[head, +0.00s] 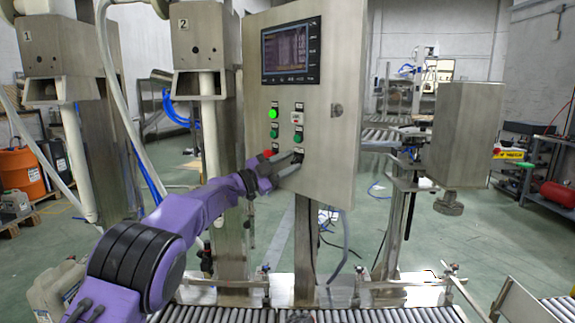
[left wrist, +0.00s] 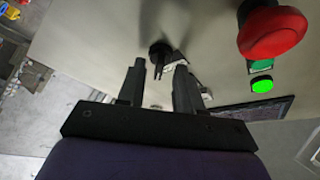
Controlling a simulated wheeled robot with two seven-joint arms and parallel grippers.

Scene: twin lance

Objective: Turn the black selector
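The black selector (left wrist: 159,50) sticks out from the panel face in the left wrist view. My left gripper (left wrist: 160,64) is open, with one finger on each side of the selector's line and visible gaps to it. I cannot tell how far the fingertips are from the selector in depth. In the head view my left gripper (head: 294,161) is at the lower part of the steel control panel (head: 325,130), below the green buttons, and mostly hides the selector there. My right gripper is not in view.
A red mushroom button (left wrist: 272,32) stands close to the right of the fingers in the left wrist view; its red edge also shows in the head view (head: 267,153). Above are green buttons (head: 297,138), a lit green lamp (head: 273,114) and a screen (head: 290,50). A roller conveyor (head: 380,292) runs below.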

